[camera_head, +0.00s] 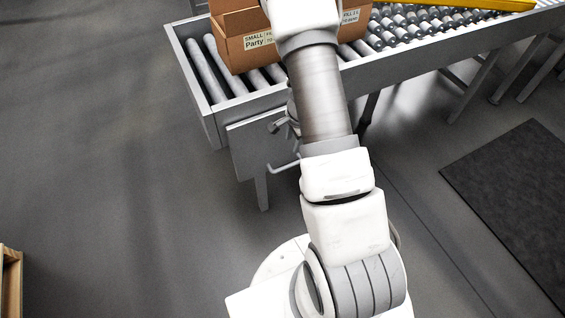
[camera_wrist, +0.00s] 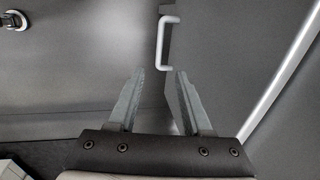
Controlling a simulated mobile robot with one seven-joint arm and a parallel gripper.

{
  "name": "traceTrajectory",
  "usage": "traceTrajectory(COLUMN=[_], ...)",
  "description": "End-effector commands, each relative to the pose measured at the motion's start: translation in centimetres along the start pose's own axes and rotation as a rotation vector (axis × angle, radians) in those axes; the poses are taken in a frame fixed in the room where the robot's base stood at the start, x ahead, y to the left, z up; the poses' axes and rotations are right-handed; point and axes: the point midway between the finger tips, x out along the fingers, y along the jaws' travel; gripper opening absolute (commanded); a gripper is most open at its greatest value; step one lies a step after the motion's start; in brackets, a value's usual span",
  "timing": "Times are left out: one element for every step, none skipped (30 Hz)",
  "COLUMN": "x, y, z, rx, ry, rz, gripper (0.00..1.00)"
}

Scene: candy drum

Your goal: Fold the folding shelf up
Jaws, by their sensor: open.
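The folding shelf (camera_head: 255,151) is a grey panel hanging down at the side of the roller conveyor, partly hidden by my arm. A pale U-shaped handle (camera_head: 284,167) shows at its lower right. In the wrist view the handle (camera_wrist: 164,46) stands upright in the picture, just beyond my fingertips. My gripper (camera_wrist: 161,71) is open and empty, its two fingers apart and pointing towards the handle. No contact with the handle shows. In the head view my gripper is largely hidden by my arm.
The roller conveyor (camera_head: 187,72) runs behind the shelf to the upper right. A cardboard box (camera_head: 232,50) stands on its rollers. A dark mat (camera_head: 520,190) lies on the floor at right. A wooden edge (camera_head: 11,275) shows at lower left. The floor at left is clear.

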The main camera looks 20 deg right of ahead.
Motion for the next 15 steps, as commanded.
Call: traceTrajectory(x=[0.6,0.9,1.5,2.0,2.6,3.4,4.0,4.7,5.6,6.3,7.0,7.8,8.5,9.2,10.0], y=[0.1,0.1,0.1,0.1,0.1,0.2,0.2,0.2,0.1,0.2,0.2,0.1,0.2,0.2,0.1], z=[0.0,0.0,0.0,0.0,0.0,0.0,0.0,0.0,0.0,0.0,0.1,0.1,0.1,0.0,0.0], rx=[0.001,0.001,-0.001,-0.001,0.0,0.001,0.0,0.0,0.001,0.0,-0.001,-0.001,-0.001,-0.001,-0.001], ry=[0.0,0.0,0.0,-0.001,-0.001,-0.001,-0.001,-0.001,-0.001,-0.002,-0.002,-0.002,-0.002,-0.001,-0.001], rz=[0.002,0.001,0.001,0.001,0.002,0.002,0.002,0.002,0.002,0.002,0.002,0.001,0.002,0.002,0.001], gripper=[0.49,0.49,0.49,0.49,0.49,0.49,0.49,0.49,0.49,0.49,0.49,0.49,0.49,0.49,0.49])
